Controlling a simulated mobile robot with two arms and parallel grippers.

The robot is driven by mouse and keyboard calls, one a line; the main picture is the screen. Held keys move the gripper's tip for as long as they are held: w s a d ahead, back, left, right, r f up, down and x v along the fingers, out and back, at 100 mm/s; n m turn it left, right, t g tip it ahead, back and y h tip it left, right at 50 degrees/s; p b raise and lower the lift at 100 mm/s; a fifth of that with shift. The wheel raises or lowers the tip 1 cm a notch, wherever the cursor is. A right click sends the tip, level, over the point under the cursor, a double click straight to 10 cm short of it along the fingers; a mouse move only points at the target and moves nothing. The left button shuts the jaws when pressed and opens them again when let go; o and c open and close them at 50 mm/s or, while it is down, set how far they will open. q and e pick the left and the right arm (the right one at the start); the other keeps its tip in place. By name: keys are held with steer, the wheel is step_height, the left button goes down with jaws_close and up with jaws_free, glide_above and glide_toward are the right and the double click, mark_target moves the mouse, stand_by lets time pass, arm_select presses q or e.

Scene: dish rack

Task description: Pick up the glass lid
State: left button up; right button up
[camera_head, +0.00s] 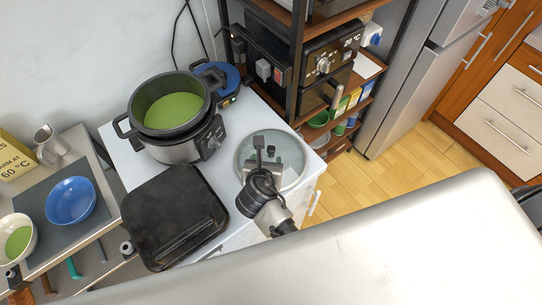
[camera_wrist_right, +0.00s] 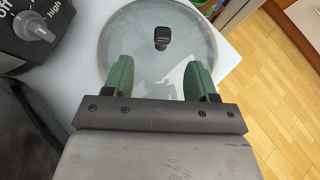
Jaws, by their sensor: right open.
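The glass lid (camera_head: 291,161) is a clear round lid with a rim and a small black knob, lying on the white counter to the right of the cooker. In the right wrist view the lid (camera_wrist_right: 128,40) shows with its black knob (camera_wrist_right: 162,38) near the top middle. My right gripper (camera_head: 259,158) is over the lid in the head view. In the wrist view its two green-padded fingers (camera_wrist_right: 158,75) are apart with nothing between them, and the knob lies beyond the fingertips. Whether the fingers touch the lid I cannot tell. My left gripper is not in view.
A cooker with a pot of green soup (camera_head: 172,108) stands left of the lid. A black closed appliance (camera_head: 172,215) lies in front of it. A blue bowl (camera_head: 70,201) and a white bowl (camera_head: 16,240) are at far left. A shelf post (camera_head: 297,60) rises behind the lid.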

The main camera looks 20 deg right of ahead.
mark_target(271, 151)
steer(key=p+x, duration=0.1)
steer(key=x, duration=0.9)
steer(key=shift+s+d+f, duration=0.1)
steer(key=shift+d+f, duration=0.1)
steer(key=shift+s, duration=0.1)
steer(key=shift+c, duration=0.3)
steer(key=shift+c, duration=1.2)
jaws_close()
steer(key=shift+r, duration=0.1)
